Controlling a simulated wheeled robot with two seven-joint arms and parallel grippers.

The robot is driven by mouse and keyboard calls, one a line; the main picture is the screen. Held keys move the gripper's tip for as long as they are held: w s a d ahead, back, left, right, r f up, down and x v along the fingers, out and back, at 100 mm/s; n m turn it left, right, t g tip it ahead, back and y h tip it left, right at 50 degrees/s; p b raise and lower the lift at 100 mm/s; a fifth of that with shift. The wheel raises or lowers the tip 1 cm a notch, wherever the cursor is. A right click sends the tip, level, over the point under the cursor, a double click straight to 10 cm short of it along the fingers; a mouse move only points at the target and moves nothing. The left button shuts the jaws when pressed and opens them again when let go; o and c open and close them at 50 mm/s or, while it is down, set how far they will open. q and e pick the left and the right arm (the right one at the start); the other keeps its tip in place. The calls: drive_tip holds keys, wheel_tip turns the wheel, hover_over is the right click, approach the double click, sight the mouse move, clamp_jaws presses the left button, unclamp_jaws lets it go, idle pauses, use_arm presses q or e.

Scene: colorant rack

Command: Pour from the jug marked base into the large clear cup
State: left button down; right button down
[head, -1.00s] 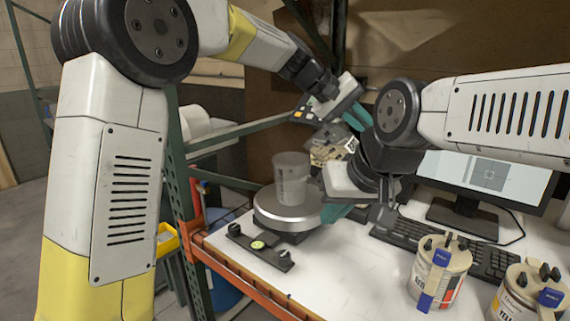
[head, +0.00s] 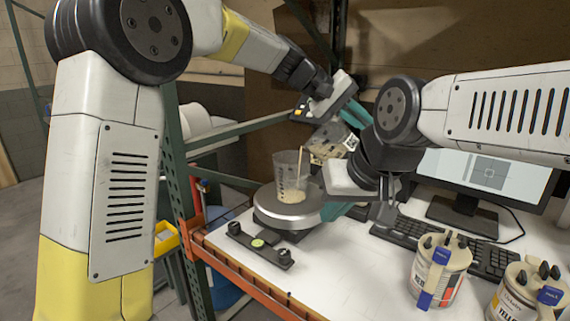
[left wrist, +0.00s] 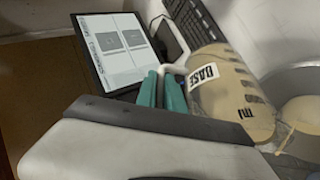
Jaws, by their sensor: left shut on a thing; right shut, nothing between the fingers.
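The large clear cup (head: 287,172) stands upright on the round scale plate (head: 262,209), with cream liquid in its bottom. My left gripper (head: 356,114) is shut on the handle of the base jug (head: 323,143), which is tipped above and right of the cup. A cream stream (head: 304,162) runs from the jug down into the cup. In the left wrist view the jug (left wrist: 232,92) shows its BASE label beside my teal left fingers (left wrist: 162,92). My right gripper (head: 338,210) is shut and empty, low beside the scale, just right of the cup.
Two labelled colorant cans, one with a red label (head: 438,270) and one with a yellow label (head: 528,292), stand at the front right. A keyboard (head: 408,233) and monitor (head: 480,178) are behind them.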

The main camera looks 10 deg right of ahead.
use_arm(q)
drive_tip(key=shift+w+a+r+h+p, duration=0.1)
drive_tip(key=shift+a+r+h+p, duration=0.15)
drive_tip(key=shift+p, duration=0.35)
idle(1.6)
drive_tip(key=shift+w+a+r+n+g+h+p, duration=0.15)
drive_tip(key=shift+a+r+h+p, duration=0.25)
drive_tip(key=shift+p, duration=0.35)
drive_tip(key=shift+w+a+r+n+g+h+p, duration=0.2)
drive_tip(key=shift+r+h+p, duration=0.2)
drive_tip(key=shift+p, duration=0.35)
idle(4.3)
